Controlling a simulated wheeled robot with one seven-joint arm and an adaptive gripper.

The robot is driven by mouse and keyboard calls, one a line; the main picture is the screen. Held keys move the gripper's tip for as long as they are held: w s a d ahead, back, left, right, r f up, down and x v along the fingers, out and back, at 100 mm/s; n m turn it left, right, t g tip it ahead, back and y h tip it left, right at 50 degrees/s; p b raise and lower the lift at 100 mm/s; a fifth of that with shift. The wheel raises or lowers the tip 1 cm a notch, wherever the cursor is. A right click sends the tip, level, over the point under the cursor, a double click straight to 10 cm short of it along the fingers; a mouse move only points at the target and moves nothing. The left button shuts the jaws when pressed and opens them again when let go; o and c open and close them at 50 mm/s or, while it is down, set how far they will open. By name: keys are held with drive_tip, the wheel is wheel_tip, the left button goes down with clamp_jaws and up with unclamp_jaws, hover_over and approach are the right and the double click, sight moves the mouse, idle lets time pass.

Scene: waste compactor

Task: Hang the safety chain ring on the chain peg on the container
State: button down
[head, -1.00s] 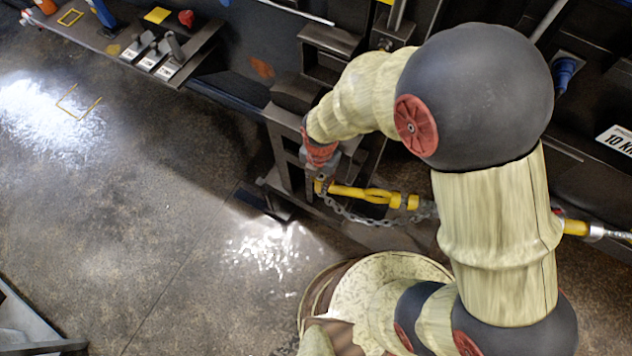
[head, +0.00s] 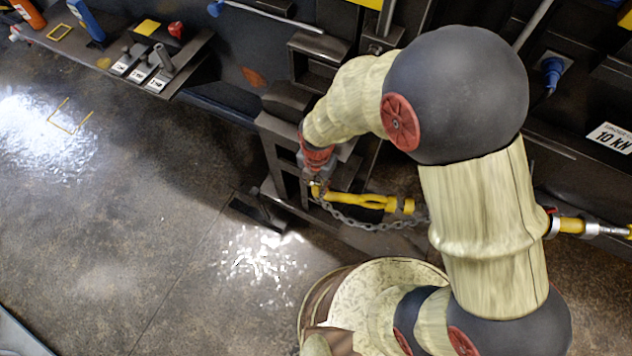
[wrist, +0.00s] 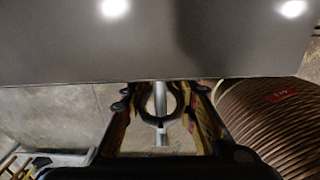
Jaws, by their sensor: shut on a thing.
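My gripper (head: 318,186) is low in front of the dark steel container framework (head: 278,150) in the head view. In the wrist view its two fingers (wrist: 160,118) close on a dark ring (wrist: 159,104), which lies between the fingertips. A grey metal rod shows through and below the ring; I cannot tell whether it is the chain peg or whether the ring is around it. A grey chain (head: 355,222) hangs in a sagging curve from near my gripper towards the right. The peg cannot be made out in the head view.
A yellow bar (head: 372,201) is just right of my gripper, above the chain. A plain grey surface (wrist: 150,45) fills the top of the wrist view, close to the fingers. A shelf with levers (head: 150,72) is at upper left. The floor at left is clear.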

drive_tip(key=c, duration=1.3)
unclamp_jaws()
wheel_tip(320, 180, up, 12)
drive_tip(key=shift+d, duration=0.1)
